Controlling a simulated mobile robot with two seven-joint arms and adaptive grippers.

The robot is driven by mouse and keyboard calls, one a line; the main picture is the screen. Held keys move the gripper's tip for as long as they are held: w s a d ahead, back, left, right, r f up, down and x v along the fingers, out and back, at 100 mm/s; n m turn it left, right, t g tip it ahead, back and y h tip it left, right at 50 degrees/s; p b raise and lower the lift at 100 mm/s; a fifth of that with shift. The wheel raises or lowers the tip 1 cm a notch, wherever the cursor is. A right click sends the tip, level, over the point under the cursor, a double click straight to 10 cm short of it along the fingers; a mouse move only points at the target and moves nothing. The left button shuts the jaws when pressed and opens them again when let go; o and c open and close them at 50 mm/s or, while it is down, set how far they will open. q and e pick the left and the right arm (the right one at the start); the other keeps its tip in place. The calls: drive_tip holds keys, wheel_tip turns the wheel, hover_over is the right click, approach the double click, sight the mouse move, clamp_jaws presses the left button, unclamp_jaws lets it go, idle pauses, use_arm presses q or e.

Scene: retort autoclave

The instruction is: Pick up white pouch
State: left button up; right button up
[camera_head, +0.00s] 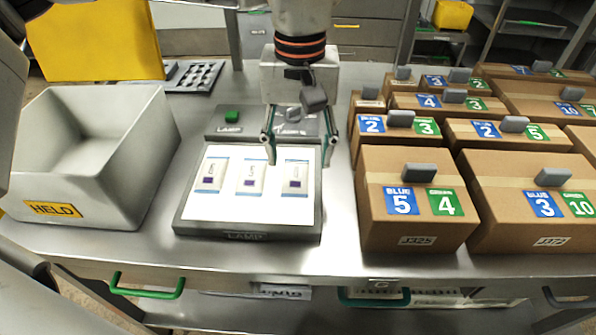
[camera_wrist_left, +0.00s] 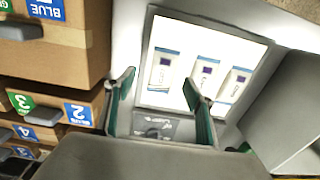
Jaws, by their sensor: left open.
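Three white pouches with blue edges and dark square marks lie in a row on the lit white panel of the lamp box (camera_head: 187,226): the left pouch (camera_head: 210,170), the middle pouch (camera_head: 250,174) and the right pouch (camera_head: 295,174). My left gripper (camera_head: 300,148) comes down over the far part of the lamp box, near the right pouch. It is open, with nothing between its fingers. In the left wrist view, its fingers (camera_wrist_left: 159,82) stand apart, and the right pouch (camera_wrist_left: 164,72) shows just beyond the gap between them. My right gripper is not in view.
A grey bin labelled HELD (camera_head: 150,150) stands left of the lamp box. Several cardboard boxes with grey blocks on top crowd the right, the nearest being box J325 (camera_head: 410,205). A yellow bin (camera_head: 95,45) and a dark perforated tray (camera_head: 190,78) are at the back left.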

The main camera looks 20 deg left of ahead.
sight(296, 173)
use_arm(q)
drive_tip(key=f, duration=0.3)
drive_tip(key=a+f+b, duration=0.1)
drive_tip(key=f, duration=0.1)
drive_tip(key=shift+w+f, duration=0.25)
drive_tip(key=shift+w, duration=0.1)
drive_tip(key=shift+d+r, duration=0.1)
drive_tip(key=c, duration=1.2)
